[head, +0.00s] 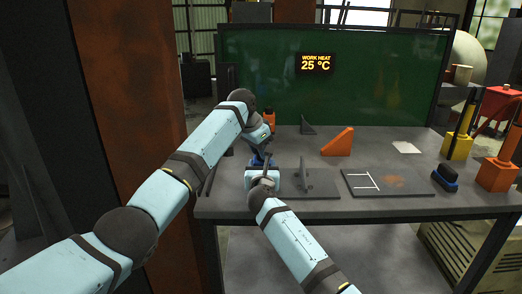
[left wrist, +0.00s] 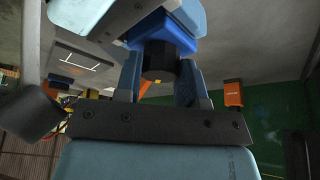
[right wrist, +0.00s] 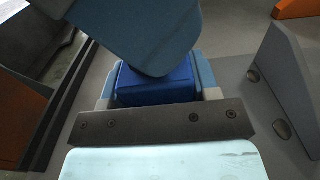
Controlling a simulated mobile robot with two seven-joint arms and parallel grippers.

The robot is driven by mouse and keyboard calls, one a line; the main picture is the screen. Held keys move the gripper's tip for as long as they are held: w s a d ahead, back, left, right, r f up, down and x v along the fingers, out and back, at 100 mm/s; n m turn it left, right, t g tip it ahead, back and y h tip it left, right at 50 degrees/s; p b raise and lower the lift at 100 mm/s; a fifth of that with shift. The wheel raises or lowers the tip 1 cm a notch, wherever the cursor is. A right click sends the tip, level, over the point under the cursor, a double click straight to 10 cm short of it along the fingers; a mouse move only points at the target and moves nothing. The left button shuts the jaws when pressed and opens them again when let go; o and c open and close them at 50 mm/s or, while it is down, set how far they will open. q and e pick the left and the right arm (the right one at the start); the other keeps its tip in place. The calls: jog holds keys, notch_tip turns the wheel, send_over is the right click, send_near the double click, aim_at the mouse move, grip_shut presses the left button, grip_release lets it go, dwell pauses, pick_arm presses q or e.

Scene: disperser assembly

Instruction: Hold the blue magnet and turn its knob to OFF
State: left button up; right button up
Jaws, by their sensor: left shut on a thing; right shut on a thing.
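The blue magnet (head: 258,161) stands on the grey table, mostly hidden by my two grippers. In the left wrist view its blue body (left wrist: 166,38) carries a black round knob (left wrist: 158,62) with a small yellow mark. My left gripper (head: 262,150) comes from above, its fingers (left wrist: 159,78) shut on the knob's sides. My right gripper (head: 261,174) comes from the front. In the right wrist view its fingers (right wrist: 157,85) are either side of the blue body (right wrist: 150,88), shut on it. The OFF marking is not readable in these views.
A grey upright plate (head: 303,174) stands just right of my right gripper. A flat board with white lines (head: 362,182), an orange wedge (head: 338,142) and another dark-and-blue block (head: 446,178) lie further right. An orange-topped item (head: 269,115) is behind my left gripper.

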pick_arm(q)
jog(key=shift+r, duration=0.15)
jog(key=o, duration=0.9)
jog(key=v, duration=1.2)
jog(key=shift+s+d, duration=0.1)
